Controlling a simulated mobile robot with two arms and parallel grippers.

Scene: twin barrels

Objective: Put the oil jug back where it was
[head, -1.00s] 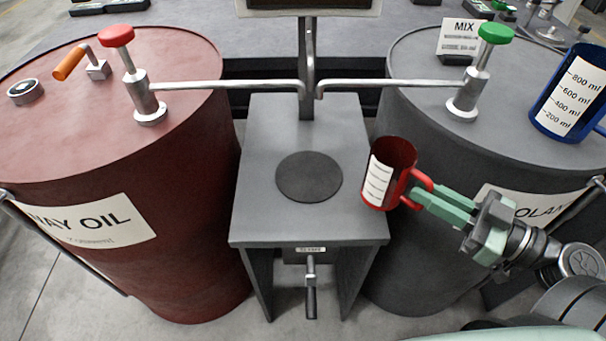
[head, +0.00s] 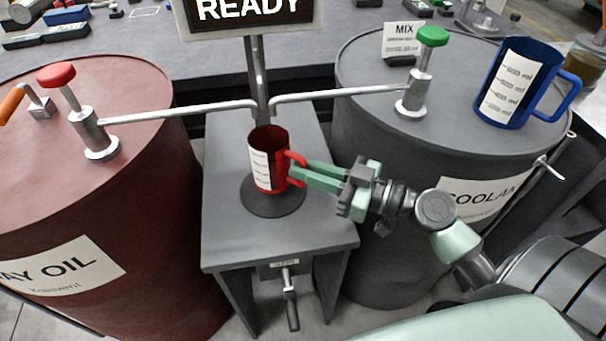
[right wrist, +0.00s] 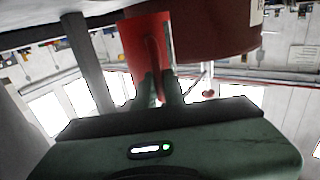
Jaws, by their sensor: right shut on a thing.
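The oil jug is a red measuring jug (head: 267,165) with a white scale label and a red handle. It is upright over the dark round pad (head: 272,200) on the small grey stand (head: 235,243); I cannot tell whether its base touches the pad. My right gripper (head: 299,174) is shut on its handle, coming in from the right. In the right wrist view the red jug (right wrist: 143,42) shows beyond the fingers (right wrist: 158,92). My left gripper is not in view.
A red barrel (head: 100,190) with a red-knobbed pump (head: 90,125) is at left. A grey barrel (head: 375,110) at right carries a green-knobbed pump (head: 420,75) and a blue jug (head: 522,82). Both spouts reach toward the post behind the stand. A READY sign (head: 250,12) stands above.

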